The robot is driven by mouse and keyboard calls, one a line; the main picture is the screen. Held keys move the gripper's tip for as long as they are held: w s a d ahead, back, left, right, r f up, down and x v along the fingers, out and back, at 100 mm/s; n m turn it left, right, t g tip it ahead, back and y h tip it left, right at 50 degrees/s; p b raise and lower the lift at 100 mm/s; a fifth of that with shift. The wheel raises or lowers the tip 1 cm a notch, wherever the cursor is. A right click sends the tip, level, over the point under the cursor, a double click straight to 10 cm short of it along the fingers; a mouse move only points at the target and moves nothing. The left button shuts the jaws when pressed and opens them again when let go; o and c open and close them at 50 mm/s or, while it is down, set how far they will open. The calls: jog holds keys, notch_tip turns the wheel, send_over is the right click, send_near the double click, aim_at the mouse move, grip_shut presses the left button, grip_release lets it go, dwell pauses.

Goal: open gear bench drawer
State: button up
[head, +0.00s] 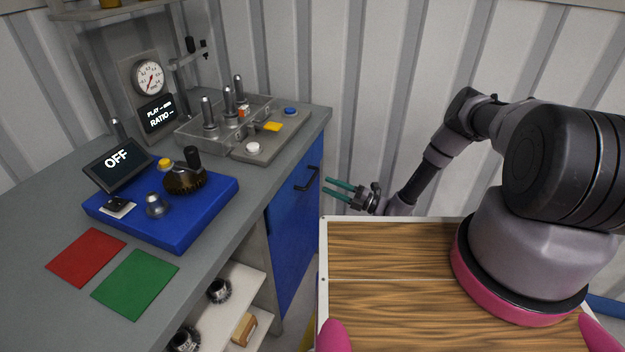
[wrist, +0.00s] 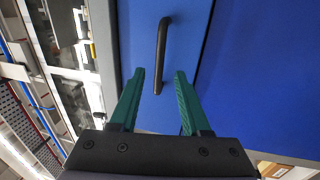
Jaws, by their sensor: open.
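The gear bench (head: 220,230) has a blue front panel (head: 296,215) at its right end, under the grey top. A black bar handle (head: 307,179) is fixed near the top of this panel. In the wrist view the handle (wrist: 162,55) stands out from the blue front (wrist: 240,75), just beyond the fingertips and between their lines. My gripper (head: 341,188) has two green fingers, spread open and empty, pointing at the handle from the right. It also shows in the wrist view (wrist: 160,75). The fingers look apart from the handle. The blue front looks closed.
On the benchtop are a blue block with a gear (head: 160,205), a grey fixture (head: 240,130), and red (head: 87,257) and green (head: 135,284) mats. Open shelves (head: 235,290) hold parts left of the blue front. A corrugated wall stands behind.

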aim_at(313, 177)
jog(key=x, duration=0.7)
jog(key=shift+a, duration=0.1)
grip_shut()
dwell(1.2)
